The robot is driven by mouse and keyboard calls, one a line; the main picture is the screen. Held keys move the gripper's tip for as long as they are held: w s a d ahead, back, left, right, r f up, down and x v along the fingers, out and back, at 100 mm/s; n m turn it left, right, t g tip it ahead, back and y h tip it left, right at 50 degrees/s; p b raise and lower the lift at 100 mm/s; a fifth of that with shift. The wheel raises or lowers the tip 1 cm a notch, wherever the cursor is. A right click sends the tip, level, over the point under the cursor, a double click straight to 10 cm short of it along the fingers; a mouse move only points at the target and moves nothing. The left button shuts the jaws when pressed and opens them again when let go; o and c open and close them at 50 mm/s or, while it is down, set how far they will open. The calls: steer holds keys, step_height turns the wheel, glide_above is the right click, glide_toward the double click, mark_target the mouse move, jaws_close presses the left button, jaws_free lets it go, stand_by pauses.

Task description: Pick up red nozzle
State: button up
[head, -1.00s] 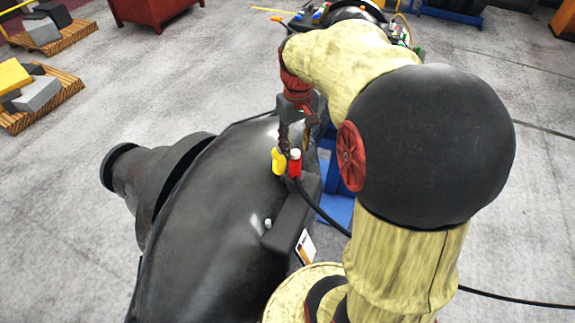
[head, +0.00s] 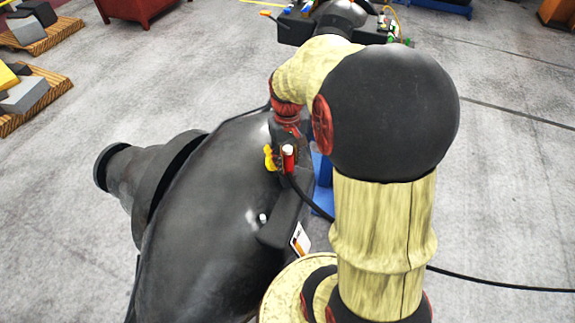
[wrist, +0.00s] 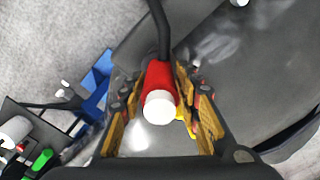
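The red nozzle (head: 288,158) has a white round end and stands upright on the side of a large black casting (head: 205,230). In the wrist view the nozzle (wrist: 160,82) is between my fingers, its white end towards the camera and a black hose leading from its far end. My gripper (head: 282,146) is at the nozzle, coming from the far side. In the wrist view my gripper (wrist: 159,92) is open, with yellow-brown pads on both sides of the nozzle. A gap shows at the left pad; contact at the right one cannot be told.
The black hose (head: 312,205) runs off to the right. A blue support (head: 322,182) stands behind the casting. Open floor lies left and right.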

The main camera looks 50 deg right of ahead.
steer(key=c, duration=0.6)
steer(key=shift+c, duration=0.2)
